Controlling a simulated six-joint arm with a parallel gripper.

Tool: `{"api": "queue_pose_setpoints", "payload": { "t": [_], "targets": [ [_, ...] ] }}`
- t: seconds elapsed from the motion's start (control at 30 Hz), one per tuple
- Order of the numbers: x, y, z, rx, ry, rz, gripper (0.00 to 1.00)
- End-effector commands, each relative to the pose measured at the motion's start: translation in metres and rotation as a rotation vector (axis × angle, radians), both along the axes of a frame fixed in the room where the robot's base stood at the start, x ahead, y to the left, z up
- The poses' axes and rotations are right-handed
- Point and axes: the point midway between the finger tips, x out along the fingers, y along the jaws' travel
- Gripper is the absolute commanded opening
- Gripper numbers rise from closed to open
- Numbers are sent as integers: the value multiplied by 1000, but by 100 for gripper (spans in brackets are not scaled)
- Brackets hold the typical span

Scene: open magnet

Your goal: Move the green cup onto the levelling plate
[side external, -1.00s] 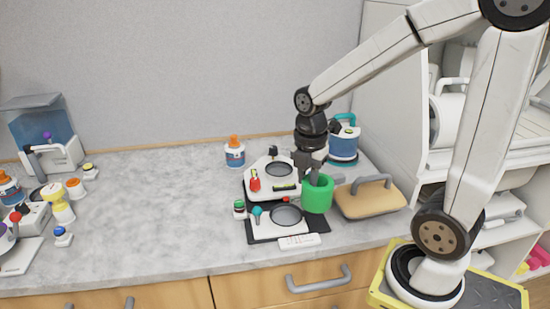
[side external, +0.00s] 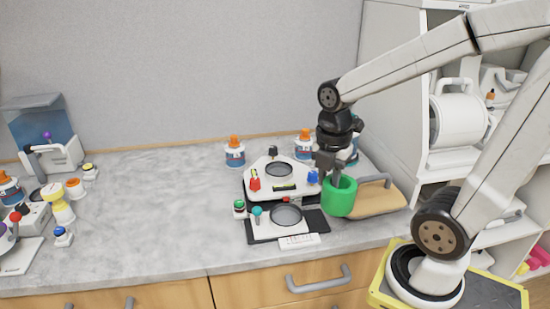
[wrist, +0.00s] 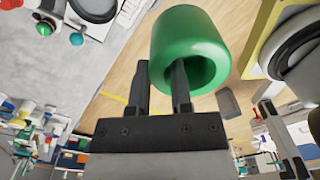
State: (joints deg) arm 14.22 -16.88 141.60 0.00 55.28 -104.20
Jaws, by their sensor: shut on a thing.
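The green cup (side external: 340,198) is in my gripper (side external: 331,178), above the left part of a tan board. In the wrist view the cup (wrist: 185,38) shows its open mouth toward the gripper. One finger of my gripper (wrist: 161,88) reaches into the mouth and the other is outside, so the jaws are shut on the cup wall. What looks like the levelling plate is a white triangular plate (side external: 262,186) with a round dark disc, a yellow-green vial and red, blue and black knobs. It stands left of the cup, with nothing on its disc.
A white device with a dark round pan (side external: 286,216) sits on a black mat just in front of the plate. The tan board (side external: 382,203) has a grey handle. Orange-capped bottles (side external: 235,154) stand behind. The counter's left middle (side external: 150,215) is clear.

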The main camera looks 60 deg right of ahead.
Motion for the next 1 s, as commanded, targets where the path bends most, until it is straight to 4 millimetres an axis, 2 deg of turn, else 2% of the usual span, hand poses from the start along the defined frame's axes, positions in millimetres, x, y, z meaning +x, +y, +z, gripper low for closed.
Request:
{"api": "queue_pose_setpoints", "payload": {
  "t": [0.37,0.57,0.77,1.0],
  "targets": [
    [1,0,0,0,-1,0,0],
    [8,-5,3,0,0,-1,0],
    [28,-20,9,0,2,-3,0],
    [66,-51,18,0,3,-4,0]
  ]
}}
